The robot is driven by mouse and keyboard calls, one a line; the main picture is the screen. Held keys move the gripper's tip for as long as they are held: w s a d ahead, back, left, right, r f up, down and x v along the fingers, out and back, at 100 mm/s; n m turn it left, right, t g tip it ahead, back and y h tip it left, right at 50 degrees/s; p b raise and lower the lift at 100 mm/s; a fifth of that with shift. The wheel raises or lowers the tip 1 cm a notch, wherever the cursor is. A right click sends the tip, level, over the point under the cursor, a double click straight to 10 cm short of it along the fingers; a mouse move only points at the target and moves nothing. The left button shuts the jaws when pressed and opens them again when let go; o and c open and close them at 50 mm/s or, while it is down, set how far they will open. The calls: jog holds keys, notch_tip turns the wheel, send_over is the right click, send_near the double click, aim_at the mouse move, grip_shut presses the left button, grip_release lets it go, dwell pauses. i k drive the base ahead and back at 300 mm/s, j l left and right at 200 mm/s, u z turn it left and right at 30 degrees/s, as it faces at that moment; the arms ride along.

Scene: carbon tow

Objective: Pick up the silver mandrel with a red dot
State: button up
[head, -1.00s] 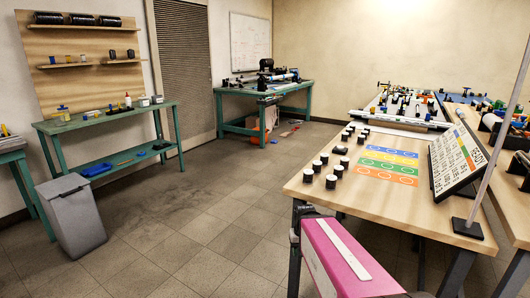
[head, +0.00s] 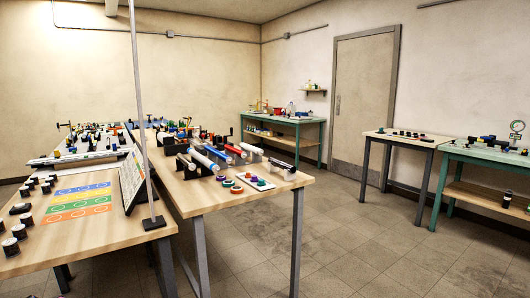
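Several mandrel-like cylinders lie in dark stands on the wooden table (head: 250,200) in the middle of the head view. A silver cylinder (head: 203,159) lies at the left of this group, with blue and red cylinders (head: 234,150) beside it. A pale, short cylinder (head: 251,150) lies to their right. A dark bar with a light end (head: 282,165) lies near the table's right edge. They are too small for me to tell whether any carries a red dot. My gripper is not in view.
Another wooden table (head: 75,240) at left holds coloured ring mats, dark spools (head: 18,231) and a tilted board (head: 131,180) beside a thin pole. Green benches (head: 270,129) stand at the back and right. A small table (head: 405,140) stands near the door. The right floor is clear.

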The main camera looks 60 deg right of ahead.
aim_at(259, 151)
jog(key=z, duration=1.75)
jog(key=i+j+z, duration=0.1)
jog(key=j+z, duration=0.3)
jog(key=i+j+z, duration=0.1)
jog(key=j+z, duration=0.25)
jog(key=i+l, duration=0.1)
jog(key=l, duration=0.6)
jog(key=i+l, duration=0.15)
jog(key=l, duration=0.15)
jog(key=i+l, duration=0.4)
jog(key=l, duration=0.2)
jog(key=i+l, duration=0.4)
jog(key=l, duration=0.15)
jog(key=i+l+z, duration=0.1)
jog(key=i+l, duration=0.35)
jog(key=l, duration=0.15)
